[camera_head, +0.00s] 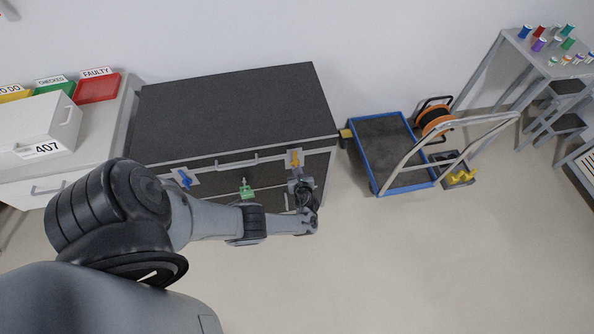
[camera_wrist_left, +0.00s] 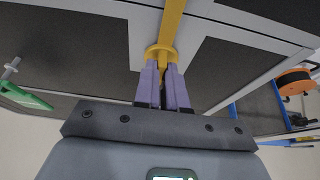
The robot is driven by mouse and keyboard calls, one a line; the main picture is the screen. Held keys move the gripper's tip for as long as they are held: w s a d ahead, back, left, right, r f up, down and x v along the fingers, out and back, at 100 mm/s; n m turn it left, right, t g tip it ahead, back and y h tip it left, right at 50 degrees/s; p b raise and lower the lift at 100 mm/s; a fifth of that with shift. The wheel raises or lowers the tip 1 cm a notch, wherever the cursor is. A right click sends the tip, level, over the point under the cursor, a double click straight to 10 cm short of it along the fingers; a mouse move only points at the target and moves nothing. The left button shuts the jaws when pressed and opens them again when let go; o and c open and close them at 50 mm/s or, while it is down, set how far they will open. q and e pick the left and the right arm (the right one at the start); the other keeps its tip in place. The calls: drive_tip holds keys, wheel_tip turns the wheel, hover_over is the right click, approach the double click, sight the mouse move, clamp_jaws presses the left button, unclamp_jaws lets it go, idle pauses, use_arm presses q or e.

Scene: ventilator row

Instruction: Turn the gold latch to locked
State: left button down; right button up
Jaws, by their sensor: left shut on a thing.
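The gold latch (camera_head: 295,157) is on the front of the dark-topped cabinet, near its right end. In the head view its handle stands roughly upright. In the left wrist view the gold latch (camera_wrist_left: 171,28) runs from the top edge down to a round collar between my fingers. My left gripper (camera_head: 302,184) is at the cabinet front, and its purple fingers (camera_wrist_left: 163,85) are shut on the latch's near end. The gripped part is mostly hidden by the fingers. My right gripper is not in view.
A blue latch (camera_head: 185,179) and a green fitting (camera_head: 246,190) are farther left on the cabinet front (camera_head: 229,160). A blue-edged cart (camera_head: 391,190) stands right of the cabinet, with an orange cable reel (camera_head: 435,121) behind it. The floor in front is clear.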

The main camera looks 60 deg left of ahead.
use_arm(q)
drive_tip(key=shift+f, duration=0.1)
idle(0.4)
drive_tip(key=c, duration=1.2)
unclamp_jaws()
drive_tip(key=p+v, duration=0.4)
drive_tip(key=v, duration=0.7)
drive_tip(key=shift+a, duration=0.1)
